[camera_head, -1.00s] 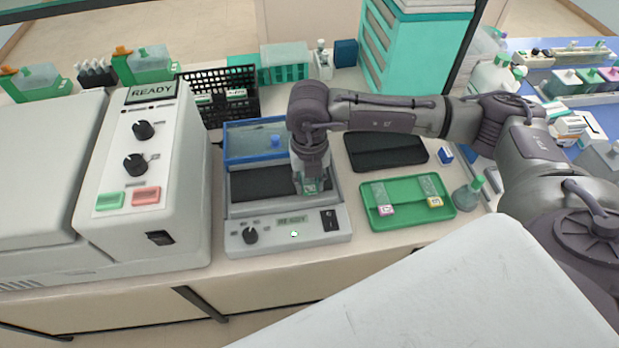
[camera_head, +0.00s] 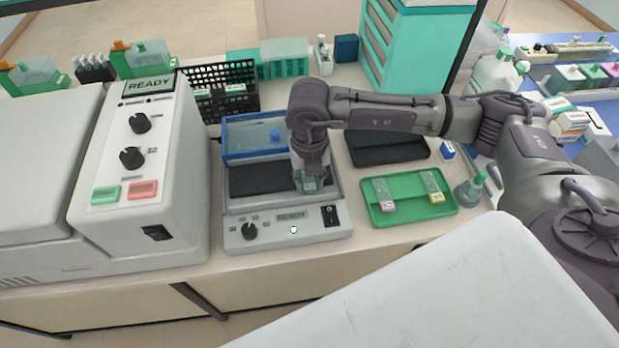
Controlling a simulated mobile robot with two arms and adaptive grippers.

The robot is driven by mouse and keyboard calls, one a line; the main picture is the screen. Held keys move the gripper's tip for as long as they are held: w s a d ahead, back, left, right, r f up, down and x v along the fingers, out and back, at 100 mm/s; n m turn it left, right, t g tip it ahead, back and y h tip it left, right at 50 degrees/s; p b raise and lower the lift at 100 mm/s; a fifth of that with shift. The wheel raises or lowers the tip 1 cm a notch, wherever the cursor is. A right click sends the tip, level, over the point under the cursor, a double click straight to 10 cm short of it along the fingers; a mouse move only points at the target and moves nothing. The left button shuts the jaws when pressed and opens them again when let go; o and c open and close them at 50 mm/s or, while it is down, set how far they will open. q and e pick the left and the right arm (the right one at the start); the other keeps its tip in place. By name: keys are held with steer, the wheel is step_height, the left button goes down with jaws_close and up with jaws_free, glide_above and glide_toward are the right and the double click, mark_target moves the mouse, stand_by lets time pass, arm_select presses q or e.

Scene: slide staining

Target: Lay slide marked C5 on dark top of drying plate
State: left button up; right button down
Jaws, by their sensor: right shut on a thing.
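The drying plate (camera_head: 262,180) is a light grey device with a dark top, a knob and a small display reading READY. Its blue-framed clear lid stands open at the back. My right gripper (camera_head: 311,188) points down over the right part of the dark top. It is shut on a slide, of which only a small greenish end (camera_head: 310,185) shows between the fingers. The mark on this slide is too small to read, and I cannot tell whether it touches the plate. My left gripper is not in view.
A green tray (camera_head: 410,216) with two slides, one pink-ended and one yellow-ended, lies to the right. Behind it is a black tray (camera_head: 388,161). A green-capped bottle (camera_head: 470,190) stands beside the green tray. A large white machine (camera_head: 150,200) stands close on the left.

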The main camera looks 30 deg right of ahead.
steer(key=shift+f, duration=0.15)
steer(key=c, duration=0.7)
jaws_free()
steer(key=shift+r, duration=0.3)
step_height(320, 180, up, 12)
steer(key=shift+f, duration=0.25)
